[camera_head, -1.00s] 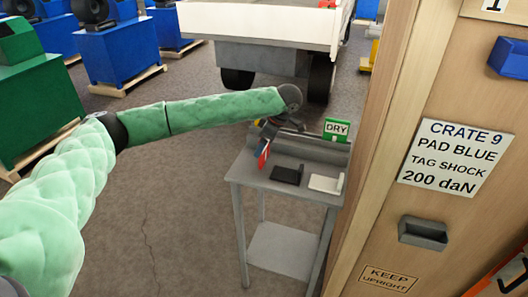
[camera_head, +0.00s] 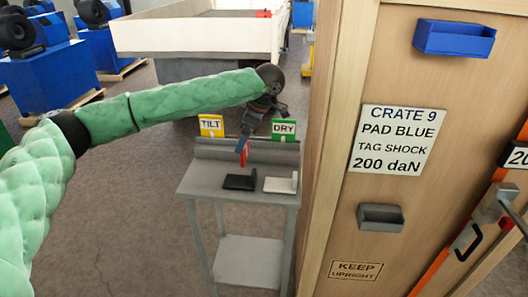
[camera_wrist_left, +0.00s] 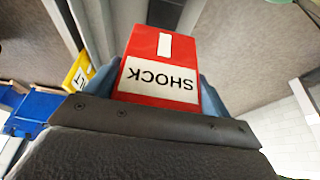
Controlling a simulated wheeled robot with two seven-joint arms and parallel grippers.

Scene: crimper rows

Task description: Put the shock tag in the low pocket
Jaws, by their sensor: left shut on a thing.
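The red shock tag (camera_head: 244,158), with a white SHOCK label, is held in my left gripper (camera_wrist_left: 160,85). The wrist view shows the tag (camera_wrist_left: 163,50) between blue fingers, its lettering upside down. In the head view my left gripper (camera_head: 246,138) points down above the grey stand, and the tag hangs over the stand's top. The low pocket (camera_head: 380,217) is a small grey open-topped bin on the wooden crate's face, to the right of the gripper and well apart from it. It looks empty. My right gripper is out of view.
The grey stand (camera_head: 215,180) bears a yellow TILT tag (camera_head: 211,126), a green DRY tag (camera_head: 284,130), a black piece (camera_head: 240,182) and a white piece (camera_head: 280,185). A blue pocket (camera_head: 455,40) is higher on the crate (camera_head: 340,120). An orange strap with metal fittings is at right.

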